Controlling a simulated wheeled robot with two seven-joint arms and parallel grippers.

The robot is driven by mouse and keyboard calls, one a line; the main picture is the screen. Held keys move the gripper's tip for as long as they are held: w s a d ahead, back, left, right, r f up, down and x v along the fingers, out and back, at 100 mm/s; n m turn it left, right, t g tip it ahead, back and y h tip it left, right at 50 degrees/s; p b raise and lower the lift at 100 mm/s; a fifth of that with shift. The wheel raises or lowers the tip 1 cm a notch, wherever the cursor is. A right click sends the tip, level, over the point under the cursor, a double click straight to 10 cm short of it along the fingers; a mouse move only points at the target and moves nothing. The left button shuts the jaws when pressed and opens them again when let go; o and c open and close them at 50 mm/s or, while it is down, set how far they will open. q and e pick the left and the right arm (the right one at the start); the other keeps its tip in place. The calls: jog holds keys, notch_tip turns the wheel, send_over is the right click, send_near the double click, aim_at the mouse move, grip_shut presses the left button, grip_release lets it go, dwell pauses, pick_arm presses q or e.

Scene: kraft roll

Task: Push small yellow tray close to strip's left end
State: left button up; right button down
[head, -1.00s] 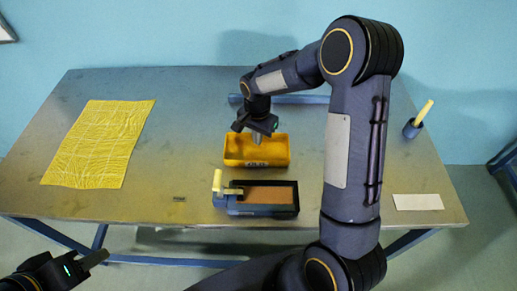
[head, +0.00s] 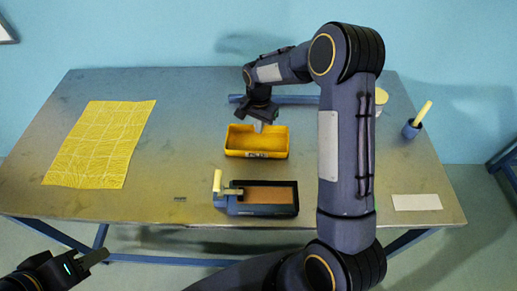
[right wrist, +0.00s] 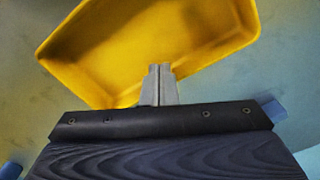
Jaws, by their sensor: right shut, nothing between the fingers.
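The small yellow tray (head: 238,152) stands upright near the middle of the table, with a dark-lettered label on its front wall. A blue strip (head: 295,99) lies behind it along the table's back, with bare table between; its left end is back and slightly left of the tray. My right gripper (head: 259,128) is shut and empty, its fingertips low at the tray's far side. In the right wrist view the shut fingers (right wrist: 159,72) overlap the tray's edge (right wrist: 100,97); I cannot tell whether they touch it. My left gripper (head: 95,258) is low at the left, off the table; its opening is unclear.
A dark box with a brown pad (head: 268,194) and a cream-handled roller (head: 217,182) are in front of the tray. A yellow sheet (head: 100,145) lies left. A blue holder (head: 411,130), white card (head: 417,202) and pale cup (head: 381,99) are right. Table left of the tray is clear.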

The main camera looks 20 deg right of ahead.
jog(key=shift+w+d+p, duration=0.35)
jog(key=shift+w+d, duration=0.55)
jog(key=shift+w, duration=0.65)
jog(key=shift+w+d+p, duration=0.3)
jog(key=shift+w+d, duration=0.55)
jog(key=shift+w, duration=0.7)
jog(key=shift+w+d+p, duration=0.35)
jog(key=shift+w+d, duration=0.55)
jog(key=shift+w, duration=0.65)
jog(key=shift+s, duration=0.15)
jog(key=shift+s+a, duration=0.3)
jog(key=shift+s, duration=0.1)
notch_tip(320, 180, up, 7)
jog(key=p, duration=0.3)
jog(key=shift+p, duration=0.35)
